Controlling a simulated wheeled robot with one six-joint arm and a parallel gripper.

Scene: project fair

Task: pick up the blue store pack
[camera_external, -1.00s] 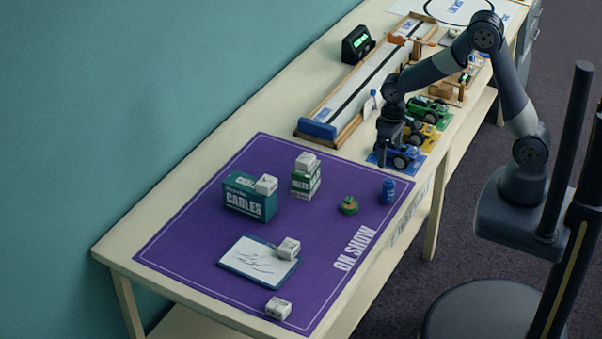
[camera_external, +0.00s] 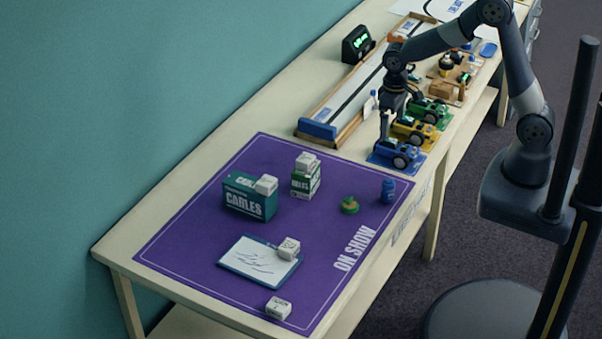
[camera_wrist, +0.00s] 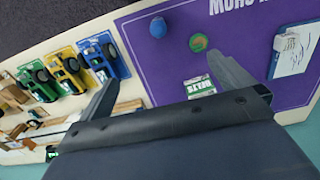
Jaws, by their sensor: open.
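A small blue bottle-shaped piece (camera_external: 388,191), which looks like the blue store pack, stands upright on the purple mat (camera_external: 205,275) near its right corner. In the wrist view it is a blue round shape (camera_wrist: 157,27) near the top, beyond my gripper. My gripper (camera_external: 387,130) hangs above the table by the blue toy vehicle (camera_external: 397,153), apart from the blue piece. In the wrist view my gripper (camera_wrist: 162,70) has its fingers wide apart with nothing between them.
A green disc-like piece (camera_external: 349,205) sits close to the blue piece. A green box (camera_external: 306,182) and a teal CABLES box (camera_external: 250,197) stand further left. Yellow (camera_external: 413,132) and green (camera_external: 428,112) vehicles stand behind the blue one. A long track (camera_external: 350,105) lies alongside.

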